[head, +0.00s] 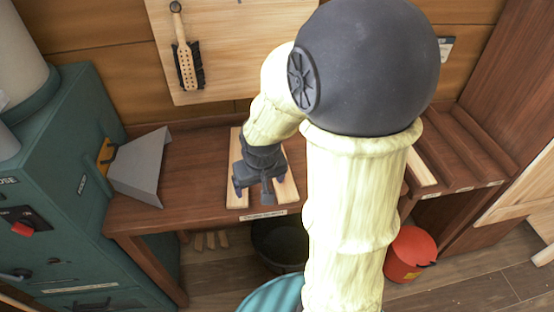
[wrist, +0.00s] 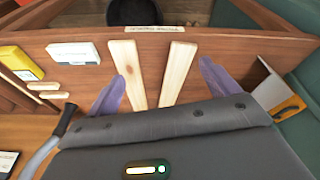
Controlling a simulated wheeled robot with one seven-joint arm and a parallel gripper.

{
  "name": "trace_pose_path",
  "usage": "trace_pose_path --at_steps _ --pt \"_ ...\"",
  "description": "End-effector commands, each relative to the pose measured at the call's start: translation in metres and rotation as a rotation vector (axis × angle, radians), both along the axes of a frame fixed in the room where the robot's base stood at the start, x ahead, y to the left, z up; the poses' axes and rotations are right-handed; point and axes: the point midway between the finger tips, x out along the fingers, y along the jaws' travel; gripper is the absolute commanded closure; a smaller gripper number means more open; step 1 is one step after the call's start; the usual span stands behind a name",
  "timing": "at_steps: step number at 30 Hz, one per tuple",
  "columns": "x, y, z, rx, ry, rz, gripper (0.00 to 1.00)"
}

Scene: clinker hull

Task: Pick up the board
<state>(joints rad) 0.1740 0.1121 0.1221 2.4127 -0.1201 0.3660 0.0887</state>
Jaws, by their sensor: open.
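Two pale wooden boards lie side by side on the brown bench, a left one (head: 236,165) and a right one (head: 289,188). Which is the task's board I cannot tell. In the wrist view the two boards (wrist: 130,75) (wrist: 178,75) slant towards each other, with a gap between them. My gripper (head: 260,183) is over them, open and empty. Its purple fingers (wrist: 160,88) show on the outer sides of the pair in the wrist view. My gripper hides part of the boards in the head view, and its height above them is unclear.
A grey angled metal piece (head: 140,170) stands on the bench by the teal cabinet (head: 75,170). A slotted rack (head: 460,150) is at right. A black bucket (head: 278,245) and red bucket (head: 408,255) are below. A brush (head: 185,62) hangs on the back panel.

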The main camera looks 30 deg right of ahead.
Motion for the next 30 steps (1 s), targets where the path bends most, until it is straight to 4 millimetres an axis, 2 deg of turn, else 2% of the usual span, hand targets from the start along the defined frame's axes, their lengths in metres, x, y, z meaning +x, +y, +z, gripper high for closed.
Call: trace_pose_path --at_steps 1,6,9,12,15,17,26,30 --pt "0.018 -0.012 -0.003 -0.004 -0.007 -0.022 0.13" --pt "0.076 -0.055 -0.006 -0.010 -0.046 -0.084 0.13" --pt "0.107 -0.084 -0.008 -0.002 -0.079 -0.129 0.13" --pt "0.129 -0.110 -0.007 0.007 -0.112 -0.170 0.13" --pt "0.141 -0.128 -0.006 0.013 -0.134 -0.196 0.13" --pt "0.144 -0.132 -0.006 0.014 -0.141 -0.204 0.13" --pt "0.146 -0.133 -0.005 0.014 -0.144 -0.205 0.13" --pt "0.148 -0.134 -0.013 0.015 -0.142 -0.205 0.13"
